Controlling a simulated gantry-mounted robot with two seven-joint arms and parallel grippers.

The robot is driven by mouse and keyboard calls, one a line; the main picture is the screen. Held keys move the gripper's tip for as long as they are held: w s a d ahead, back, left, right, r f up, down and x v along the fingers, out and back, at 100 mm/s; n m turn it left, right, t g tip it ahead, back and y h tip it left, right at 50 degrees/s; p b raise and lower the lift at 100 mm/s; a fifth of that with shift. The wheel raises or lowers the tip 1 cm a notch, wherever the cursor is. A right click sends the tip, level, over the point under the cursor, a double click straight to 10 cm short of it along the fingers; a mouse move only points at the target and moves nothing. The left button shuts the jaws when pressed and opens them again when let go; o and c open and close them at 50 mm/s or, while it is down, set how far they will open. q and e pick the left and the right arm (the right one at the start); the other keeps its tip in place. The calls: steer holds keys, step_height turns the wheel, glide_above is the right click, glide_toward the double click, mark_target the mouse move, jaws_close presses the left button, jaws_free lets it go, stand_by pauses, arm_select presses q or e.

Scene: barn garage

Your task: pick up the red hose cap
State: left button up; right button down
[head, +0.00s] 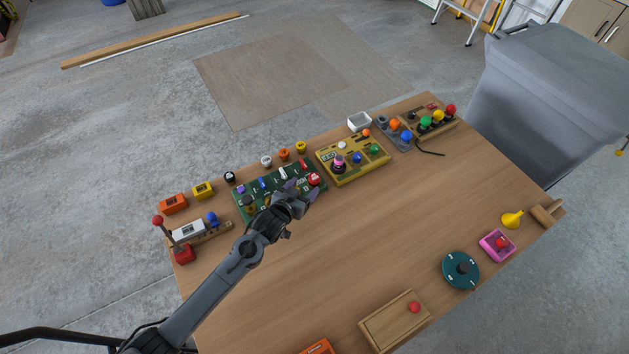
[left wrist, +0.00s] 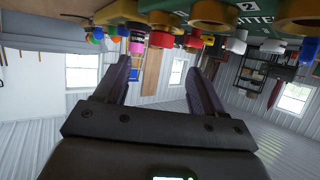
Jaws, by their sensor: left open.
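A round red cap (head: 314,179) sits at the right end of the green board (head: 240,204); it looks like the red hose cap, though I cannot be sure of its kind. My left gripper (head: 303,194) is just in front of it, over the board's right edge, with fingers apart and nothing between them. In the left wrist view, the open fingers (left wrist: 158,75) point toward the upside-down board edge, and a red piece (left wrist: 161,39) shows beyond and between the tips. Contact with the cap cannot be seen. My right gripper is in neither view.
A yellow board (head: 350,171) with a pink-topped knob (head: 339,162) stands close to the right. A wooden box with a red button (head: 414,307) and a teal disc (head: 460,270) are at front right. The middle of the wooden table (head: 400,225) is clear.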

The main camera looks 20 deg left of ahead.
mark_target(314, 177)
arm_select(q)
steer(key=shift+f+b+x, duration=0.1)
steer(key=shift+b+x, duration=0.15)
steer(key=shift+x, duration=1.4)
steer(key=shift+f+b+x, duration=0.15)
steer(key=shift+b+x, duration=0.1)
steer(key=shift+x, duration=1.4)
steer(key=shift+s, duration=0.1)
steer(key=shift+c, duration=0.3)
steer(key=c, duration=1.1)
